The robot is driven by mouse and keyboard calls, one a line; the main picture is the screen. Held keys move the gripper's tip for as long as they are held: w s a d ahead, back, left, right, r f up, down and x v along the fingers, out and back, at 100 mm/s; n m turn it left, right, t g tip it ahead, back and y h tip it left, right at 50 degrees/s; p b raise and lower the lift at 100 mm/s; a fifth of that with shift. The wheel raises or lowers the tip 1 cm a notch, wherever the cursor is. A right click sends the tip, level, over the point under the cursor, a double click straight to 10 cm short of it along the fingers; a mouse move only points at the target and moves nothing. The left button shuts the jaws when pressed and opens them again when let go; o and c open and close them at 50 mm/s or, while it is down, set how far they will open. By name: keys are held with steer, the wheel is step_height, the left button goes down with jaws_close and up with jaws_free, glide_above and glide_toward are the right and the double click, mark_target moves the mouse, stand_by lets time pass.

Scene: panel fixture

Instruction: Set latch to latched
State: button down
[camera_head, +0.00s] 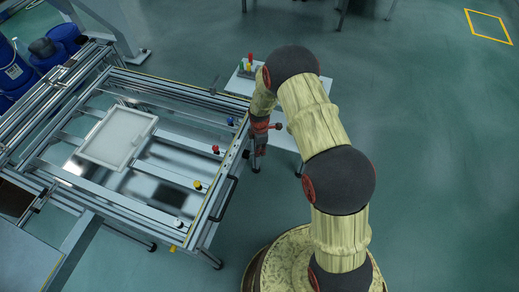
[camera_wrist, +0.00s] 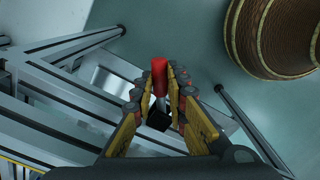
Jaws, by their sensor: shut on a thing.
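The latch handle (camera_wrist: 159,72) shows in the wrist view as a red grip on a thin metal stem, with a dark block at its base. My gripper (camera_wrist: 158,86) has its yellow and black fingers on either side of the handle and is shut on it. In the head view my gripper (camera_head: 261,131) is at the right edge of the panel fixture (camera_head: 224,186), near its far corner. A small red part shows beside it there; I cannot tell whether this is the handle. Where the fingers touch the handle is partly hidden.
The frame holds a white panel (camera_head: 108,134) and crossbars with blue (camera_head: 230,120), red (camera_head: 215,149), yellow (camera_head: 197,184) and white (camera_head: 178,222) knobs. A small table (camera_head: 236,84) with coloured items stands behind my arm. Blue barrels (camera_head: 67,36) are far left. Floor at right is clear.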

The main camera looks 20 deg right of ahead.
steer(key=s+a+m+p, duration=0.4)
steer(key=s+m, duration=0.1)
steer(key=m, duration=0.8)
steer(key=shift+m, duration=0.3)
stand_by(0.6)
steer(key=c, duration=1.9)
jaws_free()
steer(key=shift+o, duration=0.7)
steer(key=shift+r, duration=0.15)
step_height(320, 180, up, 12)
